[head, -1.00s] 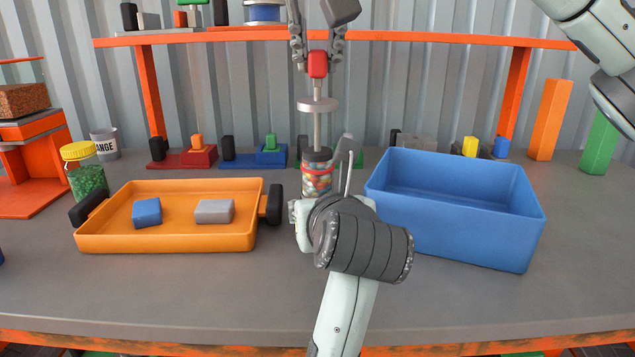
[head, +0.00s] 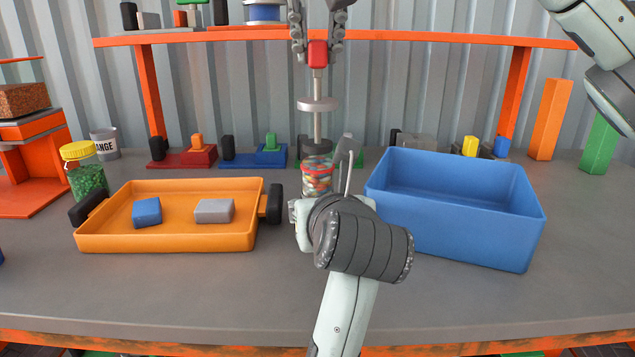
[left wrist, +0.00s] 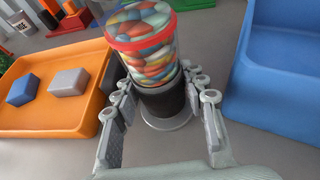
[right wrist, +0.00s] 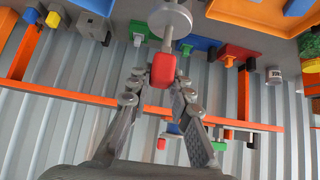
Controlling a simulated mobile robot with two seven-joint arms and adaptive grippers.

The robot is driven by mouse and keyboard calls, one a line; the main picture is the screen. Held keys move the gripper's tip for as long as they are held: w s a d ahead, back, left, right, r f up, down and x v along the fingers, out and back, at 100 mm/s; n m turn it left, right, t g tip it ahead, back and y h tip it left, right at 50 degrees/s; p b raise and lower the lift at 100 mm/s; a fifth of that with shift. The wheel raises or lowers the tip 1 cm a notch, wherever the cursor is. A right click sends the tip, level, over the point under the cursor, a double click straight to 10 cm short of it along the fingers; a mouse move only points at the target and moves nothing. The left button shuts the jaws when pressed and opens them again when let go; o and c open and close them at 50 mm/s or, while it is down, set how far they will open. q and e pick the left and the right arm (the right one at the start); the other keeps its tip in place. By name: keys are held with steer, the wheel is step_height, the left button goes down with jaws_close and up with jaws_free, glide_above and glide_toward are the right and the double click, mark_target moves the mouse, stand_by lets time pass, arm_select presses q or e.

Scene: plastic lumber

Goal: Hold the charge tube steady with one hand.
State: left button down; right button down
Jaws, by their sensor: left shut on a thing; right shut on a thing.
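The charge tube (head: 317,183) stands upright on the bench, clear with a red band and filled with colored pellets. In the left wrist view the tube (left wrist: 145,45) has a black lower part and a grey foot. My left gripper (left wrist: 162,88) is shut around that lower part, with a finger on each side. My right gripper (head: 317,45) is above the tube, shut on the red handle (head: 317,55) of a plunger. The plunger's rod and grey disc (head: 317,104) are upright above the tube. The red handle (right wrist: 163,70) also shows between the fingers in the right wrist view.
An orange tray (head: 185,240) with a blue and a grey block stands left of the tube. A blue bin (head: 460,222) stands close on the right. An orange shelf (head: 430,37) runs behind. The front bench is mostly clear.

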mark_target(318, 57)
steer(key=shift+f, duration=0.1)
stand_by(0.3)
steer(key=shift+f, duration=1.65)
steer(key=c, duration=1.3)
jaws_free()
steer(key=shift+r, duration=3.75)
